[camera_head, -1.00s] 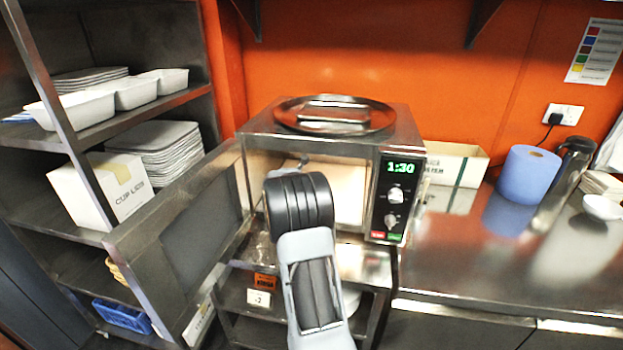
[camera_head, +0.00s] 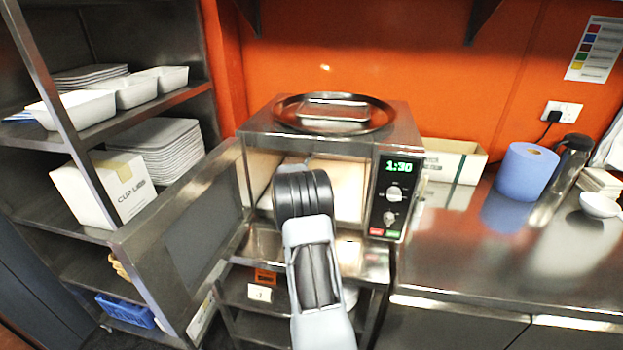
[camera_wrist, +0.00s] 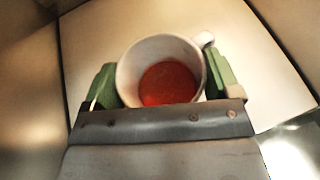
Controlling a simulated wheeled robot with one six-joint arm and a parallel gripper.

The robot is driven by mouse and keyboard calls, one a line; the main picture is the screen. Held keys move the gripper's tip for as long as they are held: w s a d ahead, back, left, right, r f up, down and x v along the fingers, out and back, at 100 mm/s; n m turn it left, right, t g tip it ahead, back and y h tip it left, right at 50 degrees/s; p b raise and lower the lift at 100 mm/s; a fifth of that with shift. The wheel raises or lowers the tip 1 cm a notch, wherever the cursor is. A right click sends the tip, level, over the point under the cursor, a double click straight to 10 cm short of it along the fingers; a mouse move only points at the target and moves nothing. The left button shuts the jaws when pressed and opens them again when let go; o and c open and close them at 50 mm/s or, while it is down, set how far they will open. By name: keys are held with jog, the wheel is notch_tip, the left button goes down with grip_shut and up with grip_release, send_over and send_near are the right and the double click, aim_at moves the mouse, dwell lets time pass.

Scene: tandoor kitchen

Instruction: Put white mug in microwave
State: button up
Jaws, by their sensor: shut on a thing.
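A round steel tray (camera_head: 290,120) lies on top of the microwave. A shelf rack with white tubs (camera_head: 85,108) and a box (camera_head: 100,190) stands left of the door. A blue roll (camera_head: 527,172) stands on the right counter.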

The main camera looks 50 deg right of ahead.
jog(key=o, duration=1.1)
jog(key=shift+f, duration=0.1)
jog(key=shift+c, duration=0.2)
jog(key=shift+r+p, duration=0.3)
jog(key=s+a+m+y+b, duration=0.1)
jog(key=s+a+m+y, duration=0.3)
jog(key=a, duration=1.1)
jog(key=s+a+r+m+y+b, duration=0.1)
jog(key=s+a+m+y, duration=0.3)
jog(key=s+a+m, duration=0.6)
jog(key=s+a+r+m+y+b, duration=0.1)
jog(key=s+a+m+y, duration=0.4)
jog(key=a, duration=1.5)
jog(key=s+m, duration=0.2)
jog(key=s, duration=0.2)
jog(key=shift+a, duration=0.2)
